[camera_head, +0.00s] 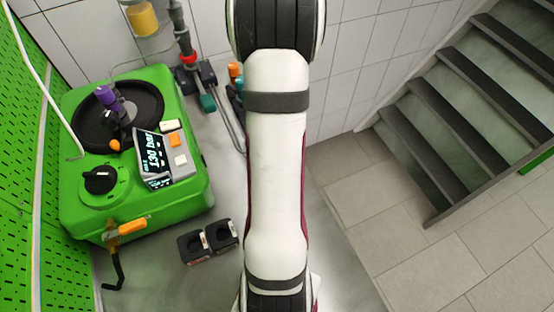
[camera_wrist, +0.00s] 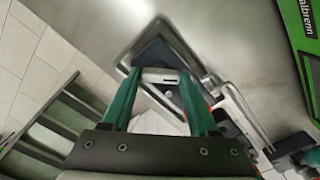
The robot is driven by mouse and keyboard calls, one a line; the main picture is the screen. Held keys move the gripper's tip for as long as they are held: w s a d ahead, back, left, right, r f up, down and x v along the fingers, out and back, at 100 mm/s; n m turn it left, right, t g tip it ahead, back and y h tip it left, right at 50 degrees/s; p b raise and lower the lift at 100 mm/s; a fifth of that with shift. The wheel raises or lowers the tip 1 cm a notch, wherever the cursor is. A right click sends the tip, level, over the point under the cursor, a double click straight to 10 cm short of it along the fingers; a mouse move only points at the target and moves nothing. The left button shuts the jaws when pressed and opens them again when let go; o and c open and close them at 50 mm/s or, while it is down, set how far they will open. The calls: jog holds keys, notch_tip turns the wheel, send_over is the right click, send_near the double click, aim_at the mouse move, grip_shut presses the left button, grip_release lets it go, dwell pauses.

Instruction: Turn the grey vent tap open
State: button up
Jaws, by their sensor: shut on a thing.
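My gripper (camera_wrist: 158,76) shows in the wrist view with its two green fingers on either side of a dark grey piece (camera_wrist: 155,52). It is shut on this piece, which has a pale slotted edge between the fingertips. I cannot tell for certain that this piece is the grey vent tap. In the head view my white arm stands across the middle and the gripper is out of sight. The green pump unit (camera_head: 190,199) stands at the left with a black knob (camera_head: 99,180), a purple handle (camera_head: 109,99) and a display (camera_head: 153,157) reading 130 bar.
An orange-handled tap (camera_head: 132,227) sticks out at the unit's front. Two black blocks (camera_head: 207,242) lie on the grey bench beside it. Pipe fittings with a red ring (camera_head: 189,58) stand behind. Stairs (camera_head: 440,150) rise at the right.

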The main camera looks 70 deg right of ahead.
jog(key=n, duration=0.4)
jog(key=shift+n, duration=2.8)
jog(key=o, duration=1.4)
notch_tip(320, 180, up, 16)
jog(key=shift+f, duration=0.1)
